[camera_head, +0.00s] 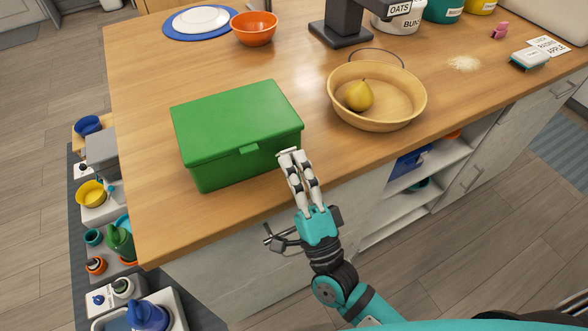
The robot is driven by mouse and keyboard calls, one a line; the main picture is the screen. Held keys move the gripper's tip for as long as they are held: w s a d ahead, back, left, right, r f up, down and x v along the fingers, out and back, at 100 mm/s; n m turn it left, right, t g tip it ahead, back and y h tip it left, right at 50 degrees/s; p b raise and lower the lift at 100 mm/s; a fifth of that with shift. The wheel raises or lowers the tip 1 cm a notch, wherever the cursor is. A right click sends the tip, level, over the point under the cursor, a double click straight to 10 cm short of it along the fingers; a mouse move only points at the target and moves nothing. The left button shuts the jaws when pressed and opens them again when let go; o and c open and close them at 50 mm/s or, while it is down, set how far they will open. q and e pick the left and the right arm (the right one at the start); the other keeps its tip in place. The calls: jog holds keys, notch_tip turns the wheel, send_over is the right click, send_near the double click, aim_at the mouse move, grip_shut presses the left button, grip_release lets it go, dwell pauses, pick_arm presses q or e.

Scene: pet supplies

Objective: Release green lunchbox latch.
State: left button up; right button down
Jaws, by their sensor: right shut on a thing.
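The green lunchbox (235,112) sits closed on the wooden counter, its lid down. A small green latch tab (249,148) shows at the middle of its front edge. My right gripper (288,153) is at the lunchbox's front face, to the right of that tab, near the front right corner. Its pale fingers are close together, shut on the lunchbox at its front edge; the fingers hide the exact contact point. My left gripper is not in view.
A wooden bowl (401,120) with a yellow pear (359,96) stands right of the lunchbox. An orange bowl (254,38) and a blue plate (171,22) are behind. The counter (150,215) is clear left of the lunchbox. Shelves with several items stand at the left.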

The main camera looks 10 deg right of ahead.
jog(key=c, duration=1.5)
grip_release()
jog(key=v, duration=1.2)
jog(key=shift+s, duration=0.1)
